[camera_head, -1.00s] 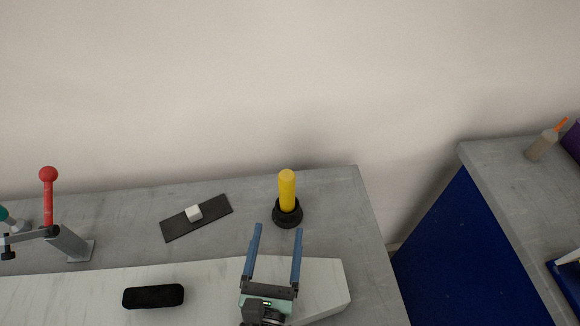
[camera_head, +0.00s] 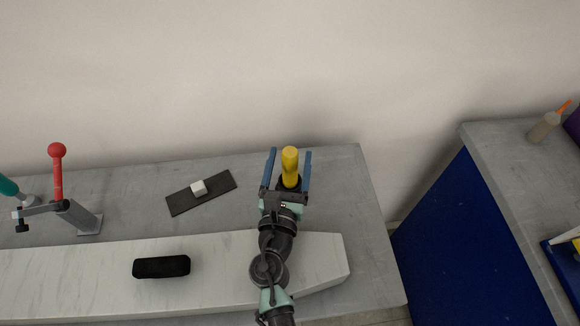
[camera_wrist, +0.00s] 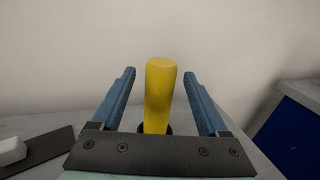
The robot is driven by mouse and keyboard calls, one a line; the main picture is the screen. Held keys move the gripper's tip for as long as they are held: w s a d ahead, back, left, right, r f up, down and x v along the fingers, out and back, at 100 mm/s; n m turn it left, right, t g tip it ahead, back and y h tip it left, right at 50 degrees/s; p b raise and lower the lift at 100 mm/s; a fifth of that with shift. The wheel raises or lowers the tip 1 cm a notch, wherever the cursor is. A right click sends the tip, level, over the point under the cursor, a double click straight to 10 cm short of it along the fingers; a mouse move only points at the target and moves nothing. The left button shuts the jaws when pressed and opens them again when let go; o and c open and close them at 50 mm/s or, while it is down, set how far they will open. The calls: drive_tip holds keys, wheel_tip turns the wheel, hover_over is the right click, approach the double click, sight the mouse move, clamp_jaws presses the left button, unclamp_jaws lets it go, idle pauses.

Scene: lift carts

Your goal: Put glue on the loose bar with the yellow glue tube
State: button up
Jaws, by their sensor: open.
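The yellow glue tube (camera_head: 290,163) stands upright in a round black holder on the grey table, near its back right corner. My gripper (camera_head: 289,158) is open, with one blue finger on each side of the tube. In the wrist view the tube (camera_wrist: 159,95) stands between the two fingers (camera_wrist: 160,98), with a gap on both sides. The black holder shows only in part behind my gripper. A pale wing-shaped bar (camera_head: 80,270) lies along the front of the table; I cannot tell whether it is the loose bar.
A dark strip (camera_head: 222,184) with a small white block (camera_head: 198,188) lies left of the tube. A black oblong piece (camera_head: 161,267) lies on the pale bar. A red-handled clamp (camera_head: 57,172) stands at the left. A second table (camera_head: 500,165) with a bottle (camera_head: 543,127) is at the right, across a gap.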

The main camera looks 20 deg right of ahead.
drive_tip(key=shift+w+d, duration=0.1)
drive_tip(key=shift+w, duration=0.05)
clamp_jaws()
idle(0.4)
drive_tip(key=shift+r, duration=0.1)
wheel_tip(320, 180, up, 28)
drive_tip(key=p, duration=1.5)
drive_tip(key=c, duration=0.8)
unclamp_jaws()
clamp_jaws()
